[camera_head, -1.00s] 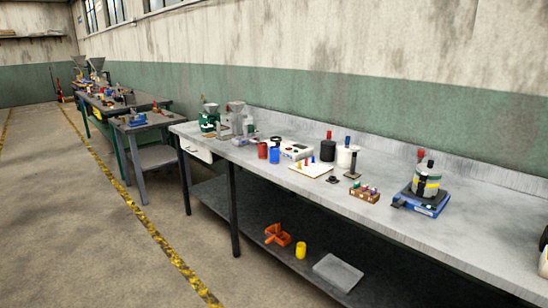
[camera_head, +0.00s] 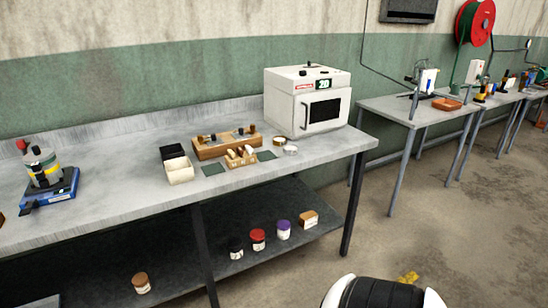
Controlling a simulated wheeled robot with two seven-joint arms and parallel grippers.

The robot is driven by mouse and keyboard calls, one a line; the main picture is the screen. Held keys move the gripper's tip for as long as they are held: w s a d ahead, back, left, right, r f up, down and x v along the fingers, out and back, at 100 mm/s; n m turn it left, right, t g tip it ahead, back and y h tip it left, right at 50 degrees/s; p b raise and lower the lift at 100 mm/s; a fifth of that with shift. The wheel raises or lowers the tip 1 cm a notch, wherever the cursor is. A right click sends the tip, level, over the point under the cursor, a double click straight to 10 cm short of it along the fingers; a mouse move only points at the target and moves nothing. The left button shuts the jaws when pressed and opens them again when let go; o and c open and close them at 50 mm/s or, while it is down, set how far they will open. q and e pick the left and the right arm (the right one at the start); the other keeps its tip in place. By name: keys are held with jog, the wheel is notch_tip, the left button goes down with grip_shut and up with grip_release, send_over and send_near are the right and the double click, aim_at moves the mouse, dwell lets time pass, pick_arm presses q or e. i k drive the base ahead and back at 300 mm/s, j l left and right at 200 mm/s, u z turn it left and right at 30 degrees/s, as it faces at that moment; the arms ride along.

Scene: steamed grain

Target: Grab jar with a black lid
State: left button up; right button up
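A small jar with a black lid (camera_head: 235,248) stands upright on the lower shelf of the grey workbench, near the bench's middle leg. To its right stand a jar with a red lid (camera_head: 258,240) and a jar with a purple lid (camera_head: 283,230). A jar with a brown lid (camera_head: 141,283) stands apart, farther left on the same shelf. Neither of my grippers is in view. A white and black rounded part at the bottom edge appears to be mine.
Bench legs (camera_head: 206,256) frame the shelf. A white oven (camera_head: 307,98), wooden trays (camera_head: 227,142) and a blue scale (camera_head: 51,190) are on the benchtop. The floor to the right is open.

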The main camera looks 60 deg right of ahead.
aim_at(235, 256)
jog(key=z, duration=1.6)
jog(key=i+l, duration=0.25)
jog(key=i, duration=0.25)
jog(key=i+l, duration=0.25)
jog(key=i, duration=0.3)
